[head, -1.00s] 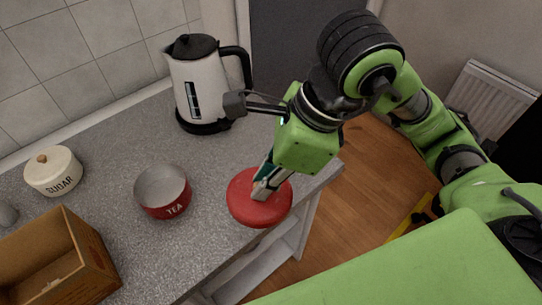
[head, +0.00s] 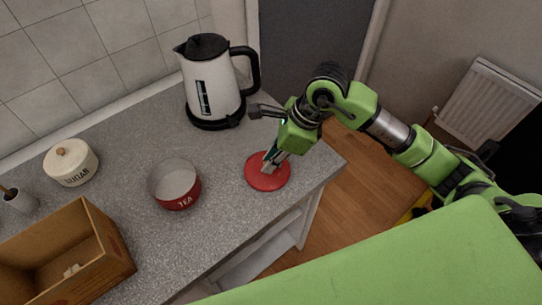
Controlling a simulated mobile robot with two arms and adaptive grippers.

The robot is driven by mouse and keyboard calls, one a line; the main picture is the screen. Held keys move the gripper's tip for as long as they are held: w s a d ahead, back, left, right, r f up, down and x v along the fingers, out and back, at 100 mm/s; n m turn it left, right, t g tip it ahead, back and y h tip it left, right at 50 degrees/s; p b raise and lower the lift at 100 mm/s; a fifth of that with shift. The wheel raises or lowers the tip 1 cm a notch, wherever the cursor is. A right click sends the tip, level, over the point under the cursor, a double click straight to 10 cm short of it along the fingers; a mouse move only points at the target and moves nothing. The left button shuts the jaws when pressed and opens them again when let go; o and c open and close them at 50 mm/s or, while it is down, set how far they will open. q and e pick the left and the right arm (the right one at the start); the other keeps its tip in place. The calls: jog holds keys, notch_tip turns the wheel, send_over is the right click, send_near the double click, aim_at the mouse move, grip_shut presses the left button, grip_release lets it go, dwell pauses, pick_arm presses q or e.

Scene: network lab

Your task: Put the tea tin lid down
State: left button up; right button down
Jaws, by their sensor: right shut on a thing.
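The red tea tin lid (head: 268,178) is flat at the right part of the grey counter, at or just above its surface; I cannot tell whether it touches. My right gripper (head: 269,163) is above it, shut on the lid at its middle, and its fingers hide part of the lid's top. The open red tea tin (head: 183,197), marked TEA, stands upright to the left of the lid, with a pale, empty-looking inside. My left gripper is not in view.
A white and black kettle (head: 212,88) stands behind the lid. A white sugar tin (head: 72,163) with its lid on is at the left. An open cardboard box (head: 112,243) is at the front left. The counter's edge (head: 318,186) is close right of the lid.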

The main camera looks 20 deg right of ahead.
jog(key=shift+f, duration=0.15)
jog(key=shift+f, duration=0.1)
jog(key=shift+f, duration=0.15)
jog(key=c, duration=2)
grip_release()
